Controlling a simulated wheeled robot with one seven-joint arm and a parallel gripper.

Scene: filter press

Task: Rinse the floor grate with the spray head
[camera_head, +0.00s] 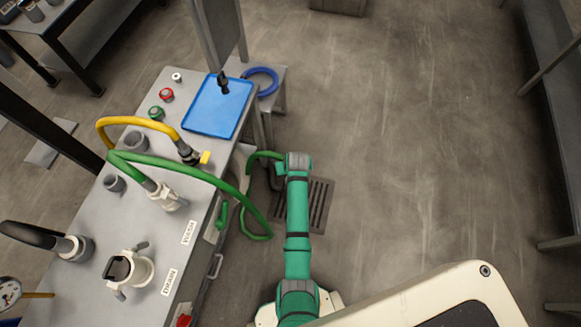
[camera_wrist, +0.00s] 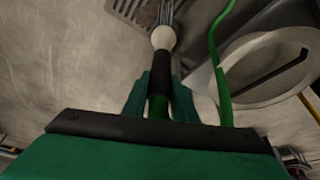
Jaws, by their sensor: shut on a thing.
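The floor grate (camera_head: 320,207) is a dark slotted plate in the floor, partly covered by my arm in the head view. In the wrist view part of it (camera_wrist: 128,8) shows at the top edge, with brownish patches on it. My gripper (camera_wrist: 159,88) is shut around the dark handle of the spray head (camera_wrist: 163,38), which has a pale round end. The spray head points toward the grate, and thin pale streaks reach from its end over the slots. In the head view my arm hides the gripper and spray head.
A green hose (camera_head: 187,161) loops over the bench (camera_head: 115,212) and hangs beside it; it also shows in the wrist view (camera_wrist: 219,70). A pale round vessel (camera_wrist: 236,84) is close on the right there. A blue tray (camera_head: 217,108) lies on the bench.

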